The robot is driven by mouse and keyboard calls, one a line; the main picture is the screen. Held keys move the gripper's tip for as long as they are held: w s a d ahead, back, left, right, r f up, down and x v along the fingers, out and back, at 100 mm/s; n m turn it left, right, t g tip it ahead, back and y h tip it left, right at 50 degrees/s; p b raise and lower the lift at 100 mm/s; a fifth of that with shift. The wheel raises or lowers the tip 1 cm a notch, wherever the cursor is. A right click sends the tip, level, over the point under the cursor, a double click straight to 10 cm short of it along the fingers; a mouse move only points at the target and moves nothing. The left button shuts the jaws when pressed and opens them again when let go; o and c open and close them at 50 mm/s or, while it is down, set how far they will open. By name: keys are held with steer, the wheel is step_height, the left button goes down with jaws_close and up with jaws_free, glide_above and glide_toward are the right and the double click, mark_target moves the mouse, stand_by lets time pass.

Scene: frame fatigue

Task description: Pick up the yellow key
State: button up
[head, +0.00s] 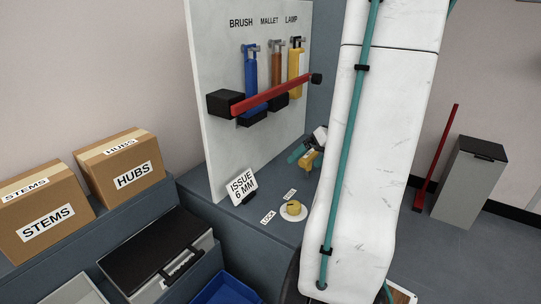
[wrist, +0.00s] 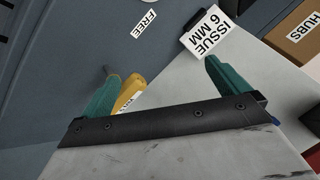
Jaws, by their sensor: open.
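The yellow key appears to be the yellow piece with a small white label (wrist: 131,93) in the wrist view; the label is too small to read. It sits between my fingers, close beside the left one. A thin dark tip shows just beyond that finger. My gripper (wrist: 160,68) is open, with teal fingers wide apart and most of the gap empty. In the head view the yellow piece (head: 308,159) shows beside a teal finger, above the grey bench. Whether a finger touches it I cannot tell.
A yellow knob on a white disc (head: 293,210) stands between LOCK and FREE labels. An ISSUE 6 MM sign (head: 242,186) stands near the upright board (head: 222,150). A red bar (head: 270,96) crosses the hanging tools. STEMS (head: 45,220) and HUBS (head: 120,170) boxes stand left.

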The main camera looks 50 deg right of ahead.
mark_target(305, 158)
steer(key=d+n, duration=0.1)
steer(key=d, duration=0.1)
steer(key=d+n+t+h, duration=0.1)
steer(key=d, duration=0.1)
steer(key=d+n+h, duration=0.1)
steer(key=d, duration=0.1)
steer(key=shift+s+d+f+t, duration=0.15)
steer(key=shift+d+f+t, duration=0.1)
steer(key=shift+f+t, duration=0.1)
steer(key=shift+d+r+n, duration=0.1)
steer(key=shift+d+n, duration=0.4)
steer(key=shift+n, duration=0.4)
steer(key=shift+w, duration=0.3)
steer(key=shift+n, duration=0.3)
steer(key=x, duration=0.7)
steer(key=shift+w+d+f, duration=0.2)
steer(key=c, duration=0.9)
steer(key=shift+r, duration=0.1)
steer(key=shift+c, duration=0.2)
